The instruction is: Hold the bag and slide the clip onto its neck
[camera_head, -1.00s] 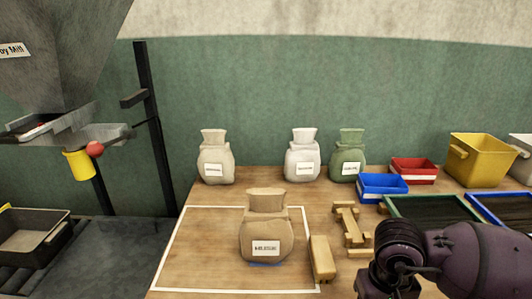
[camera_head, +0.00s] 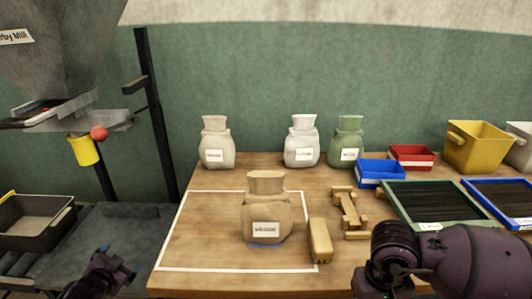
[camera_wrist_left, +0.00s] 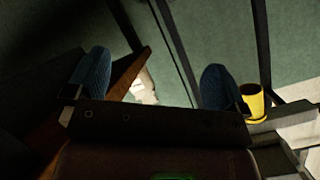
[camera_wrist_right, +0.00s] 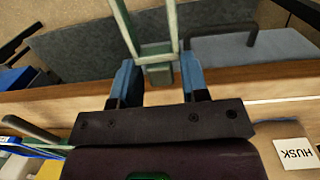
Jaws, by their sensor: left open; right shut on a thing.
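The tan bag (camera_head: 268,212) stands upright on the bench inside a white outline, with a white label on its front and a pinched neck under a flared top. My left gripper (camera_head: 118,268) is at the bottom left, apart from the bag and left of the bench. In the left wrist view its blue fingers (camera_wrist_left: 153,85) are spread, with nothing held between them. In the right wrist view my right gripper (camera_wrist_right: 158,85) is shut on a green two-pronged clip (camera_wrist_right: 158,74), whose prongs point away from the gripper. In the head view the right fingers and clip are hidden.
A wooden block (camera_head: 320,240) lies right of the bag, with a wooden stand (camera_head: 349,210) beyond it. Three more bags, including a green one (camera_head: 346,142), stand at the back. Blue (camera_head: 381,172) and red (camera_head: 411,158) bins and trays fill the right. A mill hopper (camera_head: 65,50) overhangs the left.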

